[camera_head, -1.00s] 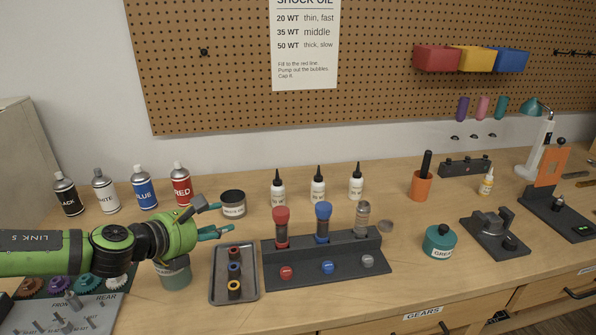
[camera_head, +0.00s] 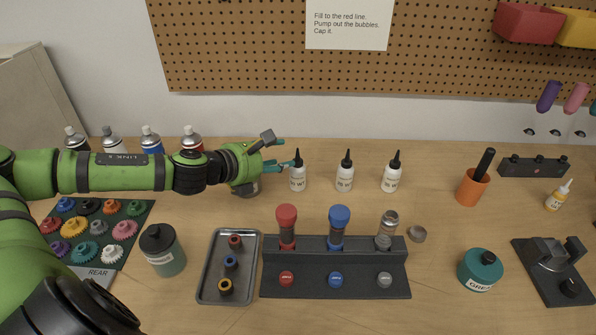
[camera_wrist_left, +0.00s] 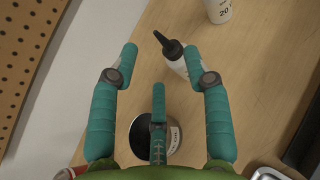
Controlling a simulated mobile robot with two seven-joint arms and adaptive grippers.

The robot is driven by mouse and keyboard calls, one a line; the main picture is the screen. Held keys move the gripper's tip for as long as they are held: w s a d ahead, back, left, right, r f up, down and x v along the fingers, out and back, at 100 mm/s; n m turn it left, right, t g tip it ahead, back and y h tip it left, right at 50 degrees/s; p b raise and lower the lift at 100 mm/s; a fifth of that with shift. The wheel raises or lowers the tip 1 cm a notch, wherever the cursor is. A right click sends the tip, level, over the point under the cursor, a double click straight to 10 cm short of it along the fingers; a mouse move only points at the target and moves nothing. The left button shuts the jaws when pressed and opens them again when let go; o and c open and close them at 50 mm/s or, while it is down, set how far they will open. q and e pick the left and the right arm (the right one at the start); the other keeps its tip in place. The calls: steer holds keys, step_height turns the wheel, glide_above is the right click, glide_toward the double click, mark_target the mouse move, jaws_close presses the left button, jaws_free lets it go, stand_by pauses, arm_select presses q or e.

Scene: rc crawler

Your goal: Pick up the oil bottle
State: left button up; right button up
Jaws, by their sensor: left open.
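Three white oil bottles with black pointed caps stand in a row at the back of the bench: the left one (camera_head: 298,179), the middle one (camera_head: 345,177) and the right one (camera_head: 392,178). My left gripper (camera_head: 279,157) is open beside the left bottle, its teal fingers at cap height. In the left wrist view the left gripper (camera_wrist_left: 161,52) has a bottle (camera_wrist_left: 176,58) at its fingertips, close to the right finger, with nothing gripped. Another bottle (camera_wrist_left: 219,11), marked 20, shows farther off. My right gripper is out of view.
A dark-topped tin (camera_wrist_left: 150,130) sits under my left gripper. A black rack (camera_head: 335,268) with shock bodies and a grey tray (camera_head: 211,280) stand in front of the bottles. Spray cans (camera_head: 192,138) are partly behind my arm. An orange cup (camera_head: 473,188) is right.

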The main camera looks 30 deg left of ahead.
mark_target(291, 170)
arm_select(q)
steer(key=p+x, duration=0.3)
steer(key=x, duration=0.2)
steer(key=shift+f, duration=0.25)
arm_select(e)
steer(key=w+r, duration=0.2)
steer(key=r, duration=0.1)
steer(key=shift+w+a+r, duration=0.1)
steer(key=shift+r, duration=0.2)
arm_select(q)
jaws_close()
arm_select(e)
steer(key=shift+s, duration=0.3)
